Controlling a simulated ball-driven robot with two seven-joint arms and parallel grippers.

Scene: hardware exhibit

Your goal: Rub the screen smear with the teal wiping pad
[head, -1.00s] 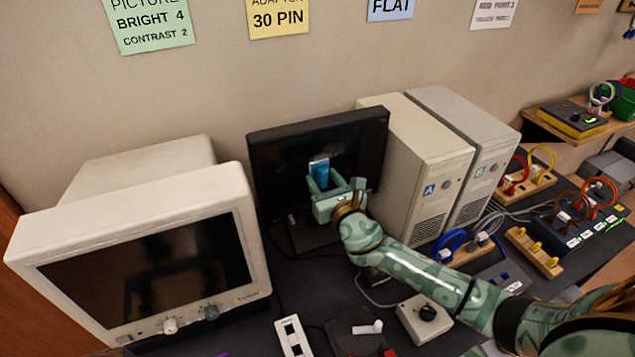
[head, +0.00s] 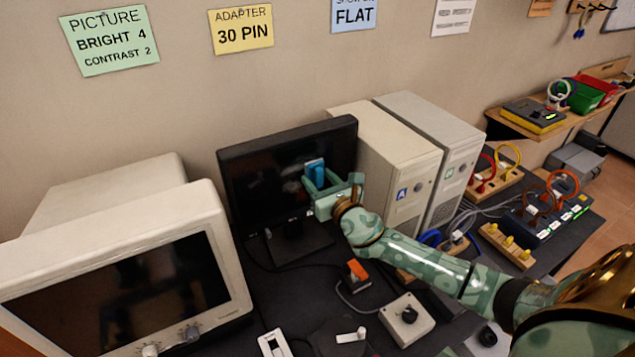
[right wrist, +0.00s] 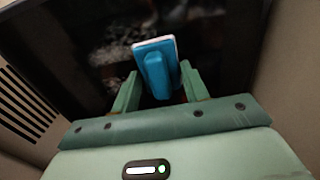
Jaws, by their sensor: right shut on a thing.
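The black flat monitor (head: 275,155) stands on its base between the beige CRT and the towers. A faint greyish smear (head: 292,186) shows on its dark screen, and pale blotches (right wrist: 120,45) show in the right wrist view. My right gripper (head: 318,184) is in front of the screen, shut on the teal wiping pad (head: 314,170) by its blue grip. The pad (right wrist: 155,68) has a pale face edge turned to the screen. I cannot tell whether it touches the glass. My left gripper is not in view.
The beige CRT (head: 215,215) stands at left, and two beige towers (head: 400,165) stand close at right of the monitor. A grey box with a black knob (head: 408,318), an orange-topped block (head: 357,272) and cables lie on the dark bench in front.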

